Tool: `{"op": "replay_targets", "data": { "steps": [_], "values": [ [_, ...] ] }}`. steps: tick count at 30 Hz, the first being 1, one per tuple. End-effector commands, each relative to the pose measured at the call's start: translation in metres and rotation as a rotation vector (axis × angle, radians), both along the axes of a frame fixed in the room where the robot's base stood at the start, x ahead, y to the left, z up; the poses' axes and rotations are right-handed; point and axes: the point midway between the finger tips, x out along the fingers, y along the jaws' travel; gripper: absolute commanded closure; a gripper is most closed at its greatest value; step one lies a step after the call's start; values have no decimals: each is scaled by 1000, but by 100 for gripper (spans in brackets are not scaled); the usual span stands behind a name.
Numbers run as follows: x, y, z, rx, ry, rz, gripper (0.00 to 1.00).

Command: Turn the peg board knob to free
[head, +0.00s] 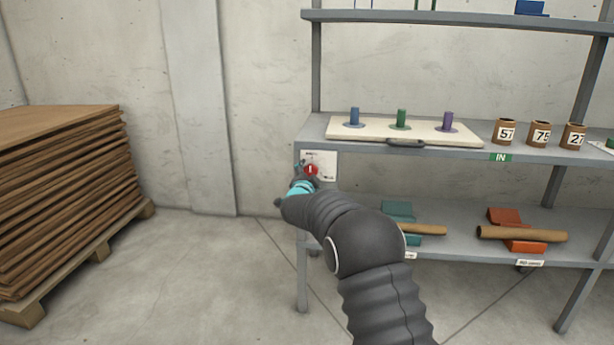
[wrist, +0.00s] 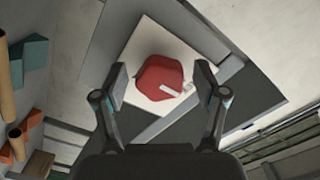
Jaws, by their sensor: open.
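The red knob (wrist: 160,82) sits on a white plate (wrist: 148,41) at the left end of the shelf in the wrist view. It carries a pale pointer mark that points to the lower right there. In the head view the knob (head: 311,170) shows just beyond my gripper (head: 304,178), with a white mark on its face. In the wrist view my gripper (wrist: 160,88) is open, with one finger on each side of the knob. I cannot tell whether the fingers touch it. The peg board (head: 350,138) lies on the shelf above, with blue, green and purple pegs standing on it.
The grey shelf unit (head: 360,151) has numbered brown cups (head: 504,131) on its middle level. Teal and orange holders with brown tubes (head: 522,234) rest on the lower level. A stack of brown sheets (head: 62,190) stands at the left. The floor between is clear.

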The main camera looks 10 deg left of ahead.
Motion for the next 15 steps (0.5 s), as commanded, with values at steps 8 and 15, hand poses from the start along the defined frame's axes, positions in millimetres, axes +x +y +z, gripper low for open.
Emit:
{"op": "replay_targets", "data": {
  "steps": [8, 15],
  "values": [
    [-20, 2, 1, 1, 1, 2, 29],
    [-64, 5, 1, -1, 0, 4, 29]
  ]
}}
